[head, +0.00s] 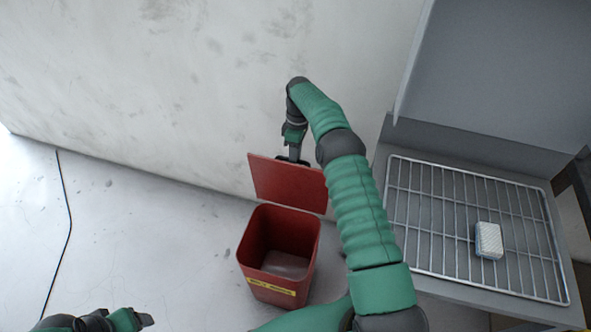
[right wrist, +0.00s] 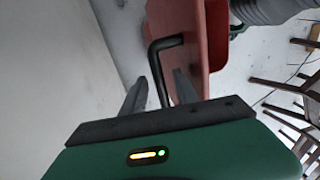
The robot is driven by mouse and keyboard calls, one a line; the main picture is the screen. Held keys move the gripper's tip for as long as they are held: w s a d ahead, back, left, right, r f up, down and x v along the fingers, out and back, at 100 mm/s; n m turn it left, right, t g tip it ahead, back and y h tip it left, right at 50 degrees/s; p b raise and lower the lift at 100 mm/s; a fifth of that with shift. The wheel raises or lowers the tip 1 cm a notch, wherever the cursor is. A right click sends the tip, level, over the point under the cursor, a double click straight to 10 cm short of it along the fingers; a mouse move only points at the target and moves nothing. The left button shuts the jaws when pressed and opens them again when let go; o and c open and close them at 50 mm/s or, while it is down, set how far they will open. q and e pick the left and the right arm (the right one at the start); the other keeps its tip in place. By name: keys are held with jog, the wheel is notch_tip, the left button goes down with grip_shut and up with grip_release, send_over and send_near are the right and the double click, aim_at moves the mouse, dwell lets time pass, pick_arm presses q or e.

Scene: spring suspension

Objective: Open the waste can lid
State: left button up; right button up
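The red waste can (head: 307,265) stands on the floor near the wall, its top open and its inside visible. Its red lid (head: 285,184) is raised steeply at the back of the can. In the right wrist view, the black bent handle (right wrist: 157,75) stands out from the red lid (right wrist: 172,25). My right gripper (head: 292,160) is at the lid's upper edge; in the wrist view its fingers (right wrist: 160,88) are apart, with the handle between them and gaps visible. My left gripper (head: 140,319) is low at the left, away from the can; its finger opening is unclear.
A grey unit with a wire rack (head: 430,215) stands right of the can, a white and blue block (head: 489,240) on the rack. The pale wall (head: 200,90) is close behind the lid. The floor at left is clear except for a thin black cable (head: 68,215).

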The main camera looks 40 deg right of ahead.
notch_tip(320, 180, up, 2)
jog(key=shift+s+a+r, duration=0.1)
jog(key=shift+r, duration=0.15)
jog(key=s+a+r, duration=0.1)
jog(key=s+a, duration=0.7)
jog(key=s, duration=0.5)
jog(key=shift+a+r, duration=0.2)
jog(key=shift+a, duration=0.2)
jog(key=shift+c, duration=0.4)
jog(key=shift+w, duration=0.15)
jog(key=shift+c, duration=1.1)
jog(key=w+r+n, duration=0.1)
jog(key=n, duration=0.1)
jog(key=w+n+p, duration=0.1)
jog(key=n, duration=0.1)
jog(key=w+r+n, duration=0.1)
jog(key=n, duration=0.1)
jog(key=shift+w+d+r+n, duration=0.2)
jog(key=shift+w+r+n, duration=0.1)
jog(key=shift+r+n, duration=0.1)
grip_shut()
jog(key=w+r+n+p, duration=0.25)
jog(key=w+n, duration=0.25)
jog(key=n, duration=0.6)
jog(key=w+d+b+x, duration=0.1)
jog(key=x, duration=0.7)
jog(key=shift+s+a+f+t, duration=0.3)
jog(key=shift+s+f, duration=0.05)
jog(key=shift+f, duration=0.25)
